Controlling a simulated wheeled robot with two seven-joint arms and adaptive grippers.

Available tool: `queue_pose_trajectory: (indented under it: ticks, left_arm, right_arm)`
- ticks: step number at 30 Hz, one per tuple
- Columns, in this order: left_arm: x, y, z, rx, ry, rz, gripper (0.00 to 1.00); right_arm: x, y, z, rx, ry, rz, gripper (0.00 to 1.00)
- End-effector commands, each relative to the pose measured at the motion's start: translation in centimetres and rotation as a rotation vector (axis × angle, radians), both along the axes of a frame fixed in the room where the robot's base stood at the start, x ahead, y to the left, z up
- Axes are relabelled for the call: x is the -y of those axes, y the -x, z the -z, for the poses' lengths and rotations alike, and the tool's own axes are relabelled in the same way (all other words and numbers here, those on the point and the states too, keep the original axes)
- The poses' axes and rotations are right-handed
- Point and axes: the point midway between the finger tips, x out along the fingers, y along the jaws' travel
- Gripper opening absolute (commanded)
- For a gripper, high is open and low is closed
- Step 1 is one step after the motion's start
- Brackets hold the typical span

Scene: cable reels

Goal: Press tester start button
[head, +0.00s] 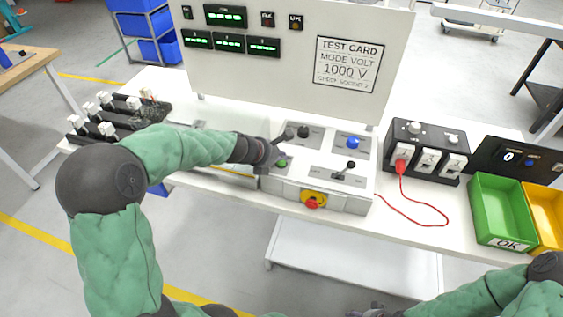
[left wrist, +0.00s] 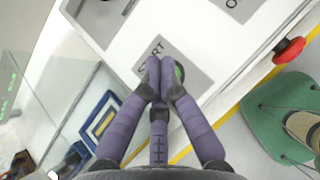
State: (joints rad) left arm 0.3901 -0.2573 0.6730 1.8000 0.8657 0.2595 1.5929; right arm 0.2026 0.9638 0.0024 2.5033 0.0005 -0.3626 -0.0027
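The tester control box (head: 317,191) sits on the white bench. Its green start button (head: 283,163) is on the left of the top face. My left gripper (head: 277,153) is right over it. In the left wrist view the green button (left wrist: 179,72) shows partly behind the fingertips (left wrist: 160,70), beside the START label (left wrist: 150,58). The left fingers are together and hold nothing visible. Whether they touch the button cannot be told. My right gripper (head: 372,311) is at the bottom edge, mostly cut off.
A red emergency knob (head: 312,202), a lever (head: 346,170) and a blue button (head: 352,143) are on the same box. A red cable (head: 420,215) loops from the socket unit (head: 425,150). A green OK bin (head: 500,210) stands at right.

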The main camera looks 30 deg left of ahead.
Motion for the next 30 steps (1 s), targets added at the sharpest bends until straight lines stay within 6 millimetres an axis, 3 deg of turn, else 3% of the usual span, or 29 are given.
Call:
queue_pose_trajectory:
  ticks: [30]
  left_arm:
    - [0.0,0.03,1.19,-0.001,0.0,0.0,0.0]
  right_arm:
    - [0.0,0.0,0.93,0.0,0.0,0.0,0.63]
